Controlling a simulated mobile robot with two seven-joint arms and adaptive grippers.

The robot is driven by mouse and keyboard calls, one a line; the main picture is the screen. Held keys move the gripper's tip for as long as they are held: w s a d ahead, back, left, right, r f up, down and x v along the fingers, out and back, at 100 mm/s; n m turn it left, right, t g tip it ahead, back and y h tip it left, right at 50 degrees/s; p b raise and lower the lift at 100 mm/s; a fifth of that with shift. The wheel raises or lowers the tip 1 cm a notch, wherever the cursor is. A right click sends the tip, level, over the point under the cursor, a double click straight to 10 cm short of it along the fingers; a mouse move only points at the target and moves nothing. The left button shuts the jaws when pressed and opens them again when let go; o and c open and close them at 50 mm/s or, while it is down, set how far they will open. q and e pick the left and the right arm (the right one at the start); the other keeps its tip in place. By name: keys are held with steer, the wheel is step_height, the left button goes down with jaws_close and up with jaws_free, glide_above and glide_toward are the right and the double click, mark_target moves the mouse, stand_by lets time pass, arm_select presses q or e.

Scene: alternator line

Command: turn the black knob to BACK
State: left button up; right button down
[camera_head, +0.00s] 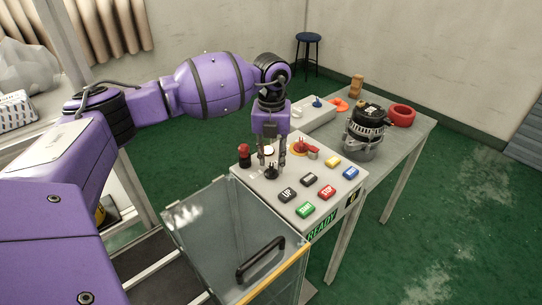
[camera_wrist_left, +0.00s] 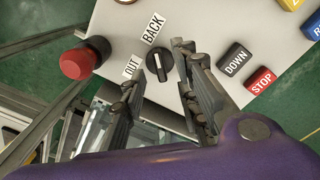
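The black knob (camera_head: 270,173) sits on the light control panel (camera_head: 265,188), near its left corner. In the left wrist view the knob (camera_wrist_left: 158,67) has a raised grip with a pale line, roughly upright in the picture. The label BACK (camera_wrist_left: 153,28) is above it and OUT (camera_wrist_left: 132,66) is to its left. My left gripper (camera_head: 271,164) points down over the knob. In the left wrist view its open fingers (camera_wrist_left: 157,64) are on either side of the knob, with visible gaps. I cannot tell how near the tips are to the panel. My right gripper is not in view.
Several coloured push buttons (camera_head: 327,192) fill the right. A clear guard with a black handle (camera_head: 260,260) is in front; an alternator (camera_head: 365,128) stands behind.

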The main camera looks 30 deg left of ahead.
mark_target(272, 167)
arm_select(q)
step_height(272, 167, up, 10)
steer(key=shift+f, duration=0.2)
steer(key=shift+f, duration=0.1)
stand_by(0.4)
